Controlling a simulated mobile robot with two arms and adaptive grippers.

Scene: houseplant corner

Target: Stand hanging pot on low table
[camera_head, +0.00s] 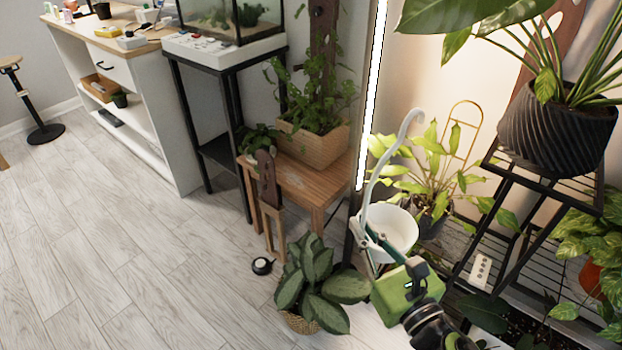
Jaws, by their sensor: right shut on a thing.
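The white hanging pot (394,229) has a tall pale curved hook rising above it. It is in the right half of the head view, in front of a yellow-green plant. My right gripper (369,236) is shut on the pot at its left side, and the pot looks roughly upright. The low wooden table (327,184) is to the left of the pot, past a lit vertical light strip. My left gripper is out of view.
A wooden planter box (312,147) and a small plant (260,140) occupy part of the low table; its front right top is bare. A leafy plant (318,284) stands on the floor in front. A dark ribbed pot (556,130) sits on a black stand at right.

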